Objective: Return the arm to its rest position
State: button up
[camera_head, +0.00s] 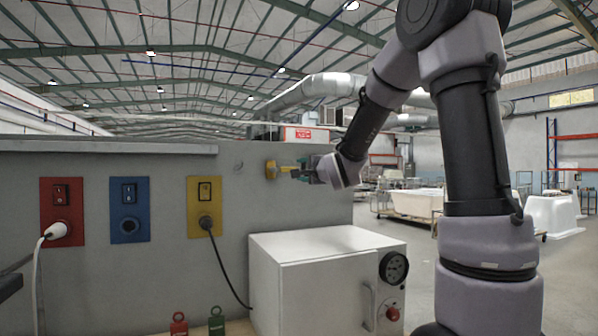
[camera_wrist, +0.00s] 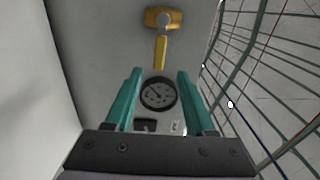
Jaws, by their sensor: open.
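My gripper (camera_head: 299,172) is raised at the upper right part of the grey wall panel (camera_head: 325,207), close to a yellow wall fitting (camera_head: 271,170). In the wrist view, its two green fingers (camera_wrist: 160,72) stand apart with nothing clamped between them. The yellow fitting (camera_wrist: 158,17) and its yellow lever (camera_wrist: 160,52) lie just beyond the fingertips, with the lever's end near the gap. I cannot tell whether a finger touches it. My arm is stretched out and bent, coming down from the upper right.
A white cabinet (camera_head: 305,285) with a gauge (camera_head: 394,267) stands below my gripper. Red (camera_head: 61,190), blue (camera_head: 129,190) and yellow (camera_head: 197,187) switch plates are at the left. Cords hang from the red and yellow plates. A round gauge (camera_wrist: 158,93) shows between the fingers.

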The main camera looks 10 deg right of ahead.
dwell(0.4)
jog(key=s+d+f+n+g, duration=0.1)
jog(key=s+f+n+g, duration=0.2)
jog(key=s, duration=0.8)
jog(key=s+d+f+n+g+h, duration=0.1)
jog(key=s+f+n+g, duration=0.2)
jog(key=s, duration=0.9)
jog(key=s+d+f+n+g, duration=0.1)
jog(key=s+f+n+g, duration=0.2)
jog(key=s, duration=0.8)
jog(key=shift+s+f+n+g, duration=0.15)
jog(key=shift+s+n+g, duration=0.2)
jog(key=shift+n+g, duration=0.6)
jog(key=shift+n+t, duration=0.25)
